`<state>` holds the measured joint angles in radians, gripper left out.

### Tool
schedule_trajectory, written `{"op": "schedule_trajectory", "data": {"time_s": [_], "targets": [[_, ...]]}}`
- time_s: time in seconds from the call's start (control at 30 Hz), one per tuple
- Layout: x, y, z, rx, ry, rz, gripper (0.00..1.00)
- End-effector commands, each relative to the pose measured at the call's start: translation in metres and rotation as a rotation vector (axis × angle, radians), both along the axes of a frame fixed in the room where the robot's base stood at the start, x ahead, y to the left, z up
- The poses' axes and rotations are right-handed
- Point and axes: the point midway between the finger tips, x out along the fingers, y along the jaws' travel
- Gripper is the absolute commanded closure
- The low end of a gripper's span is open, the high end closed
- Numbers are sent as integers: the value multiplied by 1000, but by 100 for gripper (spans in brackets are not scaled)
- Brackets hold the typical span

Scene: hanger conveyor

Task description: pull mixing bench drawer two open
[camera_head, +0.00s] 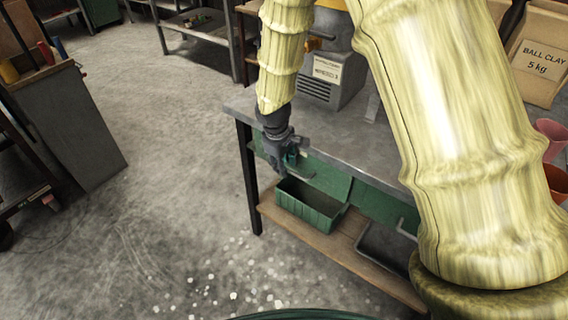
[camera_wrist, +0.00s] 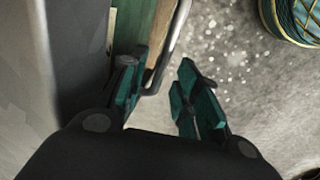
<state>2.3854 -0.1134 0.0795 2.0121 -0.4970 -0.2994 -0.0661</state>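The mixing bench (camera_head: 350,150) has a grey top and green drawer fronts along its near side. My gripper (camera_head: 287,163) is at the left drawer front (camera_head: 326,180), just below the bench top edge. In the wrist view my gripper (camera_wrist: 158,82) is open, its teal-padded fingers apart. A grey bar handle (camera_wrist: 172,48) reaches into the gap between them, closer to the left finger; contact cannot be told. A second handle (camera_head: 405,231) shows on the front farther right. No drawer number is readable.
A green bin (camera_head: 308,207) and a dark tray (camera_head: 378,250) are on the wooden lower shelf (camera_head: 325,238). A grey machine (camera_head: 335,75) stands on the bench.

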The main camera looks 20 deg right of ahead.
Motion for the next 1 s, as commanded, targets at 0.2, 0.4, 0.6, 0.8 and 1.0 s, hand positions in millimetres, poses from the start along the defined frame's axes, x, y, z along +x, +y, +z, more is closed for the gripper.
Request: {"op": "schedule_trajectory", "data": {"time_s": [0.2, 0.4, 0.6, 0.8, 1.0], "targets": [[0, -1, -6, -1, 1, 0, 68], [0, -1, -6, -1, 1, 0, 70], [0, -1, -6, -1, 1, 0, 100], [0, -1, -6, 1, 1, 0, 100], [1, -6, -5, 1, 1, -18, 100]]}}
